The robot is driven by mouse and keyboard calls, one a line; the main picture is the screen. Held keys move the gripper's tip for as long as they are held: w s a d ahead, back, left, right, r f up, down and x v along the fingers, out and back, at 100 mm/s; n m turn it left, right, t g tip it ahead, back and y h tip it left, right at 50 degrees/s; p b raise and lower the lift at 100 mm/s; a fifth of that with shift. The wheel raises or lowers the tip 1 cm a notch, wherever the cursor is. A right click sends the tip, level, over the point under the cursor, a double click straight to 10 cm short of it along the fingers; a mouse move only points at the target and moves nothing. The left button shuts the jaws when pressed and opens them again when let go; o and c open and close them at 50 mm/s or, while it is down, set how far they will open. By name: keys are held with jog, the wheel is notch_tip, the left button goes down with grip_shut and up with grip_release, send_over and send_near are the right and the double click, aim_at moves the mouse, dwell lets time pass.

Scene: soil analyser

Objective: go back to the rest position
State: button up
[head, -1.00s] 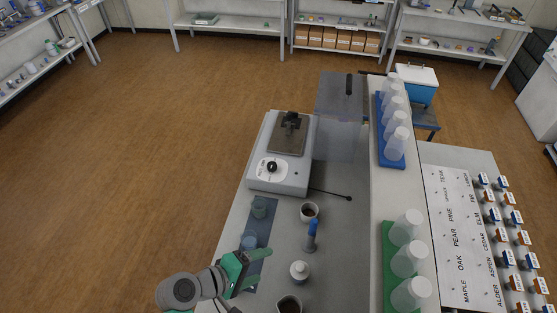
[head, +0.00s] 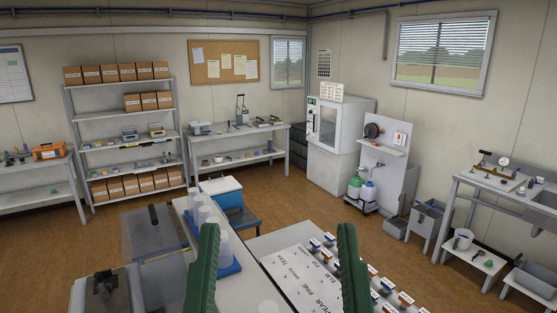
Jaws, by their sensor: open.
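My gripper (head: 278,228) is large in the lower middle of the head view, close to the camera. Its two green fingers point up and stand wide apart, with nothing between them. The fingers hide parts of the bench behind them. The analyser (head: 108,290) with its dark clamp shows at the lower left, cut off by the frame edge. Its clear raised panel (head: 150,232) stands behind it.
Clear cups (head: 207,217) stand on a blue tray (head: 229,270). A white name sheet (head: 292,277) lies beside several small labelled jars (head: 328,240). A blue cooler (head: 222,193) is beyond the bench. Shelves, a white cabinet (head: 336,140) and a sink counter line the room. The floor between is clear.

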notch_tip(320, 180, up, 16)
jog(key=p, duration=1.3)
jog(key=shift+w+f, duration=0.2)
jog(key=shift+w, duration=0.15)
jog(key=shift+a, duration=0.1)
